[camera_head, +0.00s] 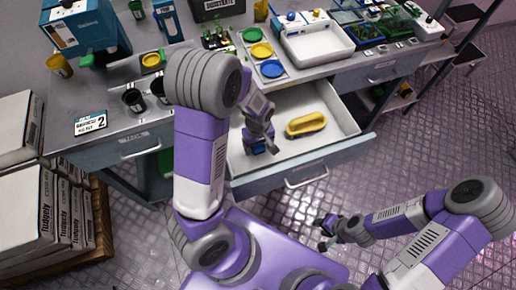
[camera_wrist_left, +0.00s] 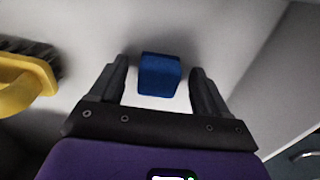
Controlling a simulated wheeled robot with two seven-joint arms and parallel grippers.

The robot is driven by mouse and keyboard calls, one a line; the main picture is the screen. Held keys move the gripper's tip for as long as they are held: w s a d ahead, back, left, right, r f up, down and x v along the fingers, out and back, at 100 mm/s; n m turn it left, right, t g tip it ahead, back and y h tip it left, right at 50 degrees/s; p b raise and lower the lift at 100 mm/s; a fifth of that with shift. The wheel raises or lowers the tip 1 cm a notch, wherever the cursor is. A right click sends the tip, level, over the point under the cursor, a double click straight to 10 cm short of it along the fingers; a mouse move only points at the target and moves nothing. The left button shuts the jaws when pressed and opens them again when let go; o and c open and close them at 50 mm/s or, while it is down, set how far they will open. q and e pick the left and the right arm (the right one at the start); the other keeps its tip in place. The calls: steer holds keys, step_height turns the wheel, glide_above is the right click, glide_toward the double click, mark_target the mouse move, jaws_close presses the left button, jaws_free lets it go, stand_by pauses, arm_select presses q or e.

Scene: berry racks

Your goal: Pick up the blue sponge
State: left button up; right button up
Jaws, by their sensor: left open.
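The blue sponge (camera_wrist_left: 159,74) lies on the white floor of the open drawer (camera_head: 350,108). In the left wrist view it sits between the two fingers of my left gripper (camera_wrist_left: 159,88), with a gap on each side. In the head view the sponge (camera_head: 257,147) shows only partly, below my left gripper (camera_head: 262,146), which reaches down into the drawer. My left gripper is open. My right gripper (camera_head: 322,233) is in the head view, outside the drawer and above the floor, too small to judge.
A yellow brush (camera_head: 306,124) lies in the drawer to the right of the sponge; it also shows in the left wrist view (camera_wrist_left: 28,85). The drawer's front wall (camera_head: 300,166) stands close to my left gripper. The counter above holds a white sink tray (camera_head: 318,46) and coloured bowls.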

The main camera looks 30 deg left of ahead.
mark_target(258, 146)
arm_select(q)
steer(key=shift+f, duration=0.35)
steer(key=shift+r, duration=0.1)
steer(key=c, duration=1)
step_height(258, 146, up, 10)
steer(key=p, duration=0.4)
